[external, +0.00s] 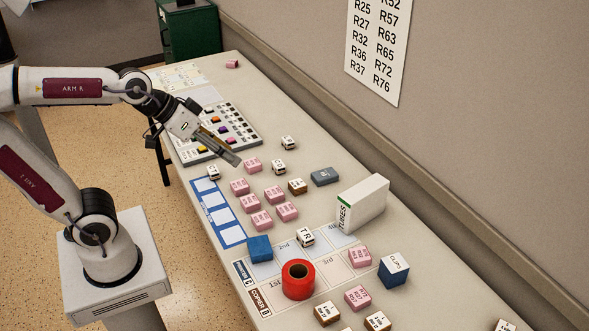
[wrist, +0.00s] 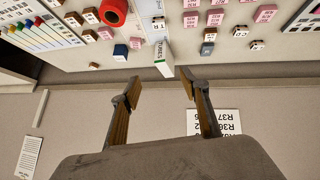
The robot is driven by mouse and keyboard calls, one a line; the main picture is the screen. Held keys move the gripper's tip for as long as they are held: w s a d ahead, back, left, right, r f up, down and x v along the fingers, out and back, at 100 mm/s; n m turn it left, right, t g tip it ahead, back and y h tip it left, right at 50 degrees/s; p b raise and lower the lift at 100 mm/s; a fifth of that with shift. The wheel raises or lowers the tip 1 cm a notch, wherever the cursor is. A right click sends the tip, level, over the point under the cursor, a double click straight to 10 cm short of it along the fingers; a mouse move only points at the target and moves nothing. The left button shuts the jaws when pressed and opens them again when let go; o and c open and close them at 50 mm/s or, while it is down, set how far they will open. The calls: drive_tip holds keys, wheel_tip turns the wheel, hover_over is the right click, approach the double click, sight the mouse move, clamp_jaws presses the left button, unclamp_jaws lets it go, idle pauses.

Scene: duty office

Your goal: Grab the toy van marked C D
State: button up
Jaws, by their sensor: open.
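The toy van marked C D (wrist: 240,32) is a small white block with dark letters, right of centre near the top of the wrist view. In the external view it appears to be the white van (external: 278,167) beside a pink block, though its letters are too small to read surely. My gripper (external: 230,155) is above the table, left of that van and apart from it. In the wrist view my gripper (wrist: 161,80) has its fingers spread with nothing between them, and the van lies beyond the right finger.
Pink blocks (external: 252,165), a brown block (external: 297,186), a grey block (external: 325,176) and another white van (external: 288,142) stand near it. A tall TUBES box (external: 363,203) and a red roll (external: 298,280) are nearer the camera. A button panel (external: 233,131) lies behind; the wall borders the right.

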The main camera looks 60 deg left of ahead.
drive_tip(key=w+r+n+t, duration=0.2)
drive_tip(key=w, duration=0.8)
drive_tip(key=w+r+n+t, duration=0.1)
drive_tip(key=w+r+t, duration=0.15)
drive_tip(key=w, duration=0.85)
drive_tip(key=w+a+f+n+y, duration=0.2)
drive_tip(key=w+a+n+y, duration=0.15)
drive_tip(key=w, duration=0.35)
drive_tip(key=w+a+f+n+y, duration=0.2)
drive_tip(key=w+a+f, duration=0.15)
drive_tip(key=w, duration=0.35)
drive_tip(key=w+a+f+n+y, duration=0.2)
drive_tip(key=a+f+n+y, duration=0.1)
drive_tip(key=a+f, duration=0.15)
drive_tip(key=n+g+y, duration=0.5)
drive_tip(key=g+y, duration=0.2)
drive_tip(key=g, duration=0.4)
approach(279, 167)
drive_tip(key=shift+w+a, duration=0.85)
drive_tip(key=shift+a, duration=0.35)
drive_tip(key=shift+s+f+n+g, duration=0.2)
drive_tip(key=shift+s+n+g, duration=0.05)
drive_tip(key=shift+s+g, duration=0.1)
